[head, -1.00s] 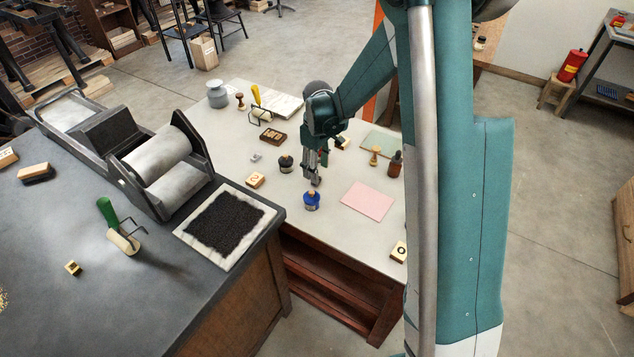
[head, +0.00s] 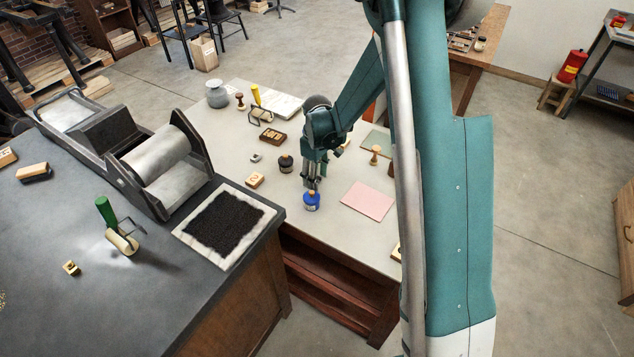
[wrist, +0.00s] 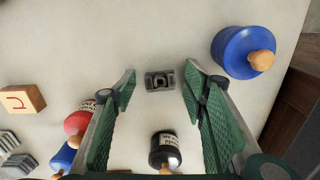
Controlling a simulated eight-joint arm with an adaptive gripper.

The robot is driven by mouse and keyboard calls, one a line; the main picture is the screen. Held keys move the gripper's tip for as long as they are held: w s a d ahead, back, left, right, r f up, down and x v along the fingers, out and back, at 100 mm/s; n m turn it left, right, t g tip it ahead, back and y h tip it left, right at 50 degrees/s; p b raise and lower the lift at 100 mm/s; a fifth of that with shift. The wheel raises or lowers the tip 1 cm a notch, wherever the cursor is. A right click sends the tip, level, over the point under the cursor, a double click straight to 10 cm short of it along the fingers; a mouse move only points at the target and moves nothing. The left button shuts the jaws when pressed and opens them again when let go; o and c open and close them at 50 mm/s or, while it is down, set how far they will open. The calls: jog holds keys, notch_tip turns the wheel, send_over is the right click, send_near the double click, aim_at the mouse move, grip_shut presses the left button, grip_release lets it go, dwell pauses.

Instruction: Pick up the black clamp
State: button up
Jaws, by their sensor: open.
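A small dark grey-black piece with a notch in its middle, which looks like the black clamp (wrist: 160,81), lies on the pale tabletop in the wrist view. It appears between my two green fingers, toward their tips. My gripper (head: 312,187) is open, points down over the table and holds nothing. I cannot tell its exact height above the clamp. In the head view I cannot make out the clamp; my gripper seems to hide it.
A blue jar (head: 311,202) stands close to my gripper, right of the fingers in the wrist view. A black jar (wrist: 165,150) and red jar (wrist: 78,121) stand near the fingers. A pink sheet (head: 367,201) lies to the right. A wooden stamp block (head: 255,180) lies left.

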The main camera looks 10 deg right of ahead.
jog(key=c, duration=1)
jog(key=shift+r, duration=0.1)
jog(key=shift+r+p, duration=0.65)
jog(key=shift+r, duration=4.25)
